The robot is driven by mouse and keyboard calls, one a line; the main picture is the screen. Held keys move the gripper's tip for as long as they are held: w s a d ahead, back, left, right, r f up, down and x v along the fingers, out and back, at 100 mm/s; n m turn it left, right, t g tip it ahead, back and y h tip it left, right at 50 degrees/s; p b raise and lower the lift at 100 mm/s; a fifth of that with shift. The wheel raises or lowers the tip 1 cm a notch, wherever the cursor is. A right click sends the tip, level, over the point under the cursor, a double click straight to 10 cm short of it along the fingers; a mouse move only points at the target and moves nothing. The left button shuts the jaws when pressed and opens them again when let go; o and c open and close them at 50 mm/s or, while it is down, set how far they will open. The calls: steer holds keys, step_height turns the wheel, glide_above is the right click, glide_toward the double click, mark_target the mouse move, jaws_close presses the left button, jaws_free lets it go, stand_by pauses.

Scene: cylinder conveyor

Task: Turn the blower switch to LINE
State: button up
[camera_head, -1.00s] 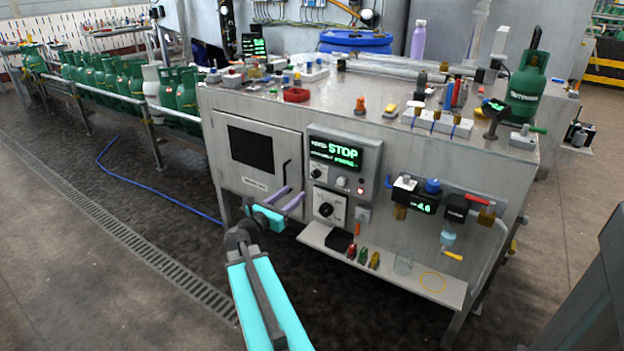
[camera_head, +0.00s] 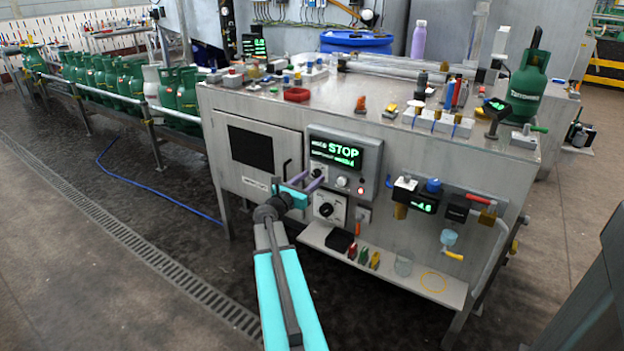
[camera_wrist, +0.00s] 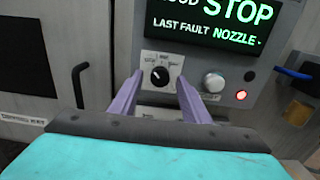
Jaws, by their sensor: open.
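A black rotary knob on a white plate (camera_wrist: 159,76) sits on the grey control box, below the green-lit display (camera_head: 335,151) that reads STOP. A second black knob on a white plate (camera_head: 326,209) sits lower on the cabinet front. The lettering on both plates is too small to read, so I cannot tell which is the blower switch. My gripper (camera_head: 314,178) is open and empty in front of the control box. In the wrist view its two purple fingers (camera_wrist: 158,82) stand either side of the upper knob, apparently short of it. The fingers partly cover the panel below.
A white push button (camera_wrist: 214,82) and a lit red lamp (camera_wrist: 241,94) are right of the upper knob. A black door handle (camera_wrist: 79,85) is at left. A shelf (camera_head: 318,236) juts out below. Pipe fittings (camera_head: 485,213) protrude at right.

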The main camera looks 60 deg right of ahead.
steer(key=shift+d, duration=0.5)
steer(key=shift+c, duration=0.4)
steer(key=c, duration=1)
steer(key=shift+o, duration=0.2)
